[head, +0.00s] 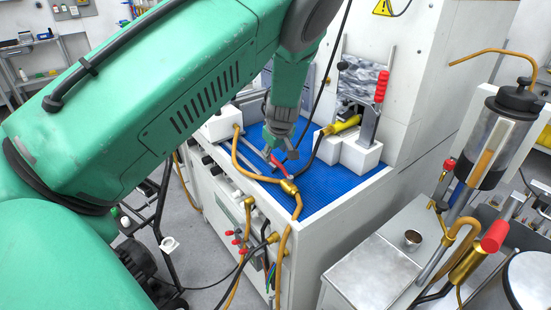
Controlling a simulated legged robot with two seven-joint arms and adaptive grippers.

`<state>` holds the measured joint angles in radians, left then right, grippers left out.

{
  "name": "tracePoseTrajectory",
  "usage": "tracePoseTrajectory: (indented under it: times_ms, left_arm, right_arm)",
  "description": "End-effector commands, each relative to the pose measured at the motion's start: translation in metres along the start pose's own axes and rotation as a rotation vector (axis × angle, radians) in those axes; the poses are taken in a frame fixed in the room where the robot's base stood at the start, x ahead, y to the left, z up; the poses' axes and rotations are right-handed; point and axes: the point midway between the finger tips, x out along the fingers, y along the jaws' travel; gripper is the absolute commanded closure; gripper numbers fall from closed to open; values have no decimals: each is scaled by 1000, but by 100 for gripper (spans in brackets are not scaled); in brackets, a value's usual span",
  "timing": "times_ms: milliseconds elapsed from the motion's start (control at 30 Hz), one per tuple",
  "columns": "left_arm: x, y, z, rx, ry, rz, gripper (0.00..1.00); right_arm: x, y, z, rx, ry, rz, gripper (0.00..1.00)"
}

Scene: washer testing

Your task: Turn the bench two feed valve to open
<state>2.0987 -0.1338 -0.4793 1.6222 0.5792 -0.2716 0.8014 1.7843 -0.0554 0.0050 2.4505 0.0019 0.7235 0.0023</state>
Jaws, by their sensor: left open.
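My left gripper (282,154) reaches down from the green arm over a blue mat on the white bench. It is open, with its fingers at a small red lever (279,164); I cannot tell whether they touch it. The lever is by a brass valve fitting (289,187) joined to orange hoses at the mat's front edge. The gripper partly hides the lever. Another valve with a red handle (495,237) and brass body (467,266) stands on the right-hand bench. No label shows which is bench two's. My right gripper is not in view.
The blue mat (325,182) is mostly clear to the right of the gripper. A red-handled clamp (380,87) and a yellow cylinder (345,125) stand behind. Hoses hang over the bench front.

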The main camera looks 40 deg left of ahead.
Motion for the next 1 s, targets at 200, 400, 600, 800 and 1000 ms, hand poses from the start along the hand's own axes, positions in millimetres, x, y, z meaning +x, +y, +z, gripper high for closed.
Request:
tracePoseTrajectory:
  times_ms: [200, 400, 600, 800, 1000]
  left_arm:
    - [-47, 2, 0, 2, 3, 3, 60]
    - [-70, 2, 0, 0, 3, 2, 60]
    - [-74, 1, 0, 0, 2, 1, 60]
    - [-74, 1, 0, 0, 2, 1, 60]
    - [-74, 1, 0, 0, 2, 1, 60]
  right_arm:
    - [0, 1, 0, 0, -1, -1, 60]
    - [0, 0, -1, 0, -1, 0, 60]
    - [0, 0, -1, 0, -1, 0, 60]
    - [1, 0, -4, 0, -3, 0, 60]
    - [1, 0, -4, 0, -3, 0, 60]
